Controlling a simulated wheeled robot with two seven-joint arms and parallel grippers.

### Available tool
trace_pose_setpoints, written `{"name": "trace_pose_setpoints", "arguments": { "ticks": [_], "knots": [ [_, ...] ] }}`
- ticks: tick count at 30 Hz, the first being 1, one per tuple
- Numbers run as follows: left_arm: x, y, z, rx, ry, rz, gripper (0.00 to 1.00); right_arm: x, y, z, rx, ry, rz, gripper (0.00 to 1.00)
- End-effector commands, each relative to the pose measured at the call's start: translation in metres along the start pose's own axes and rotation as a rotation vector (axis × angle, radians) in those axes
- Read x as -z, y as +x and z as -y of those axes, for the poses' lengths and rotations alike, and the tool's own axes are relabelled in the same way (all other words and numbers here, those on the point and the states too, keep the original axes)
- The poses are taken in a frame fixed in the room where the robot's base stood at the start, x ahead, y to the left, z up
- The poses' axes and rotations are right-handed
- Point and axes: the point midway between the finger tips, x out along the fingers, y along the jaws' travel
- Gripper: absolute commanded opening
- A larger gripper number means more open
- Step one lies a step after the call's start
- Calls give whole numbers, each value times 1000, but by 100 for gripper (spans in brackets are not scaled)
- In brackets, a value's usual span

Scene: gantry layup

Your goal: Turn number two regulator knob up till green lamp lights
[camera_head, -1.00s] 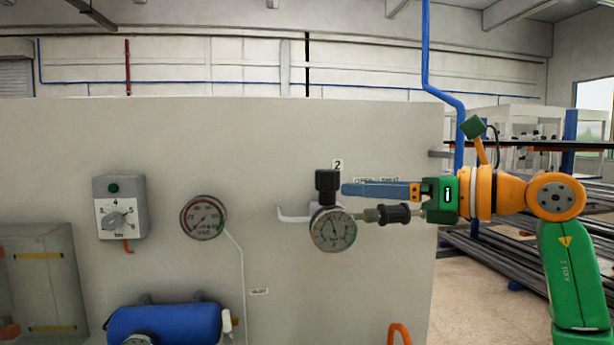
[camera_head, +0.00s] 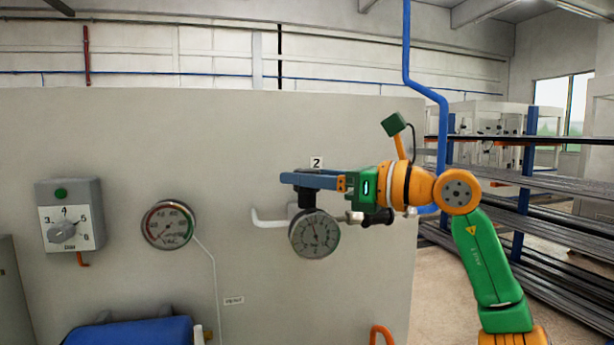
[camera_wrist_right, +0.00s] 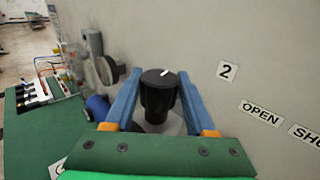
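The number two regulator has a black knob (camera_wrist_right: 158,92) with a white mark on its top, below the "2" label (camera_head: 316,162). Its round gauge (camera_head: 314,234) hangs just below the knob. My right gripper (camera_head: 296,179) reaches in from the right with its blue fingers at knob height, hiding most of the knob. In the right wrist view the fingers stand apart on both sides of the knob, with gaps showing lower down; contact at the tips is unclear. A dark green round lamp or button (camera_head: 61,193) sits on the grey dial box at the left. My left gripper is out of view.
A "VAC" gauge (camera_head: 168,225) is on the panel left of the regulator. A blue tank (camera_head: 130,333) is at the bottom. "OPEN" (camera_wrist_right: 261,113) and "SHUT" labels are beside the knob. A rack of long bars (camera_head: 560,210) stands at the right.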

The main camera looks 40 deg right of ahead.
Motion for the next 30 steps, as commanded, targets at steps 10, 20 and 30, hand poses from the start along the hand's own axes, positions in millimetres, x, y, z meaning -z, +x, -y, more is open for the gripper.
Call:
{"name": "trace_pose_setpoints", "arguments": {
  "ticks": [10,20,30],
  "knots": [
    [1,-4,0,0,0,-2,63,-1,0,0,51,-4,-4,0],
    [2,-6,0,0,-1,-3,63,0,0,0,147,1,1,0],
    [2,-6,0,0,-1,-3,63,0,0,0,146,1,1,82]
  ]
}}
